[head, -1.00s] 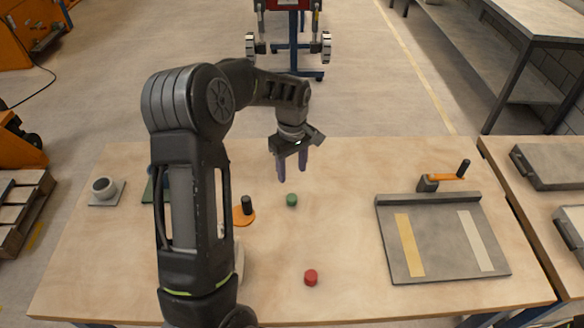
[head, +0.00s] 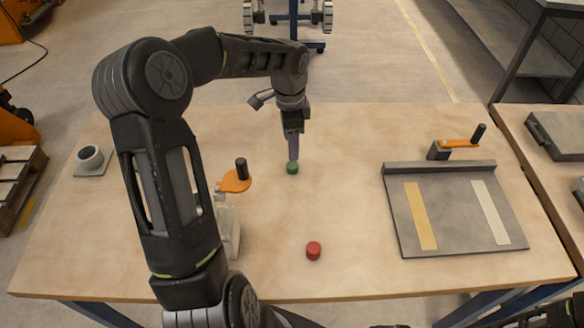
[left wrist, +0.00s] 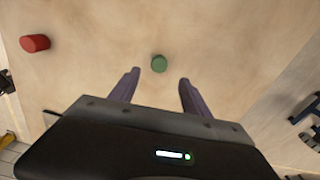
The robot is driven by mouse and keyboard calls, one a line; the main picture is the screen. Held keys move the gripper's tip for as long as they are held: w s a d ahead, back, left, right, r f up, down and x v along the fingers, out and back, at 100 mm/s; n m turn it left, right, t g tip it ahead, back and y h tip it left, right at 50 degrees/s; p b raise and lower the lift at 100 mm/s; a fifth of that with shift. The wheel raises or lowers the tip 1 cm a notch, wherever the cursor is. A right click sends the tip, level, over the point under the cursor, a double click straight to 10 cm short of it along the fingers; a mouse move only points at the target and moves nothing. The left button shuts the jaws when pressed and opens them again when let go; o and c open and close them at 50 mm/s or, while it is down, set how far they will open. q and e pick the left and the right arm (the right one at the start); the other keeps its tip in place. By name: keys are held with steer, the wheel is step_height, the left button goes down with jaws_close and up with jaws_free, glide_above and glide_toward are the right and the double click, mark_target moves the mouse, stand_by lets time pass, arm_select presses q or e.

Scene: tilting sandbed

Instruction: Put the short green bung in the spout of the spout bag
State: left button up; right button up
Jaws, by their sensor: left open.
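The short green bung (head: 292,168) stands on the wooden table, and it also shows in the left wrist view (left wrist: 159,63). My left gripper (head: 293,155) is open and points down right above the bung in the head view. In the left wrist view its two purple fingers (left wrist: 155,80) are apart and the bung lies beyond their tips, between their lines. No spout bag can be made out for sure; my left arm covers part of the table. A white object (head: 229,228) with a small spout-like tip near an orange disc stands partly behind the arm. My right gripper is not in view.
A red bung (head: 313,251) stands nearer the front edge. An orange piece with a black knob (head: 237,180) is left of the green bung. A grey tray (head: 455,215) with two strips lies right. A grey cup (head: 90,157) sits far left.

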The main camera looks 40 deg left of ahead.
mark_target(292, 165)
arm_select(q)
steer(key=m, duration=0.2)
steer(key=shift+d+r+m, duration=0.1)
steer(key=shift+d+m, duration=0.1)
steer(key=shift+m, duration=0.2)
steer(key=m, duration=0.5)
steer(key=shift+s+a, duration=0.15)
steer(key=shift+f, duration=1.35)
steer(key=shift+f+p, duration=0.8)
steer(key=shift+f, duration=1.8)
